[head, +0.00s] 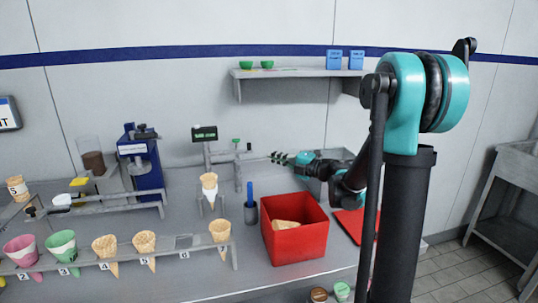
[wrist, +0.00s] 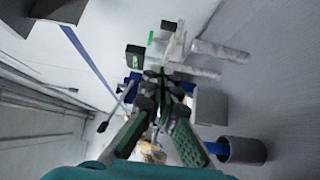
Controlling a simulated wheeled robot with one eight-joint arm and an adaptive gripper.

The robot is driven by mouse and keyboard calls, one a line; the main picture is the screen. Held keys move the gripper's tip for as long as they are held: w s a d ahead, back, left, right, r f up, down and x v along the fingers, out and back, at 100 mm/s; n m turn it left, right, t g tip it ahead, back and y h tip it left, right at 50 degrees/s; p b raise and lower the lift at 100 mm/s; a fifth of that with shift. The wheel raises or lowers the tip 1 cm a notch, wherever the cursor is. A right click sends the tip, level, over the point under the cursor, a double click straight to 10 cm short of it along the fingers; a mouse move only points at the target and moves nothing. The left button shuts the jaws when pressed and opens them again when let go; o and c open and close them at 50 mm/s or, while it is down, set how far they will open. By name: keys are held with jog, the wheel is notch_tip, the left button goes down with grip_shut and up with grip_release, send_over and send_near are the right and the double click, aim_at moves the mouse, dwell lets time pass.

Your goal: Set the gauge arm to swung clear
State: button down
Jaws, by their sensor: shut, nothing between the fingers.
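The gauge stand (head: 207,157) is a grey post with a dark display (head: 204,133) on top. A grey gauge arm (head: 226,156) reaches right from it, near a small green-topped piece (head: 236,141); where its joint lies is unclear. A cone with a white sleeve (head: 209,184) stands in a holder just below. My gripper (head: 276,158) is shut and empty, pointing left, a little right of the gauge arm and apart from it in the head view. In the wrist view my gripper (wrist: 162,78) partly covers the gauge parts (wrist: 176,48), with the display (wrist: 135,57) beside them.
A red bin (head: 294,243) with a cone in it stands below my gripper. A grey cup with a blue stick (head: 251,212) stands left of the bin. A numbered cone rack (head: 125,262) runs along the front, and a blue machine (head: 142,160) stands at the left. A shelf (head: 300,73) hangs above.

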aim_at(250, 145)
jog(key=w+a, duration=0.8)
jog(key=shift+w, duration=0.15)
jog(key=shift+w, duration=0.85)
jog(key=shift+w+r, duration=0.1)
jog(key=shift+w, duration=0.3)
jog(key=shift+s, duration=0.1)
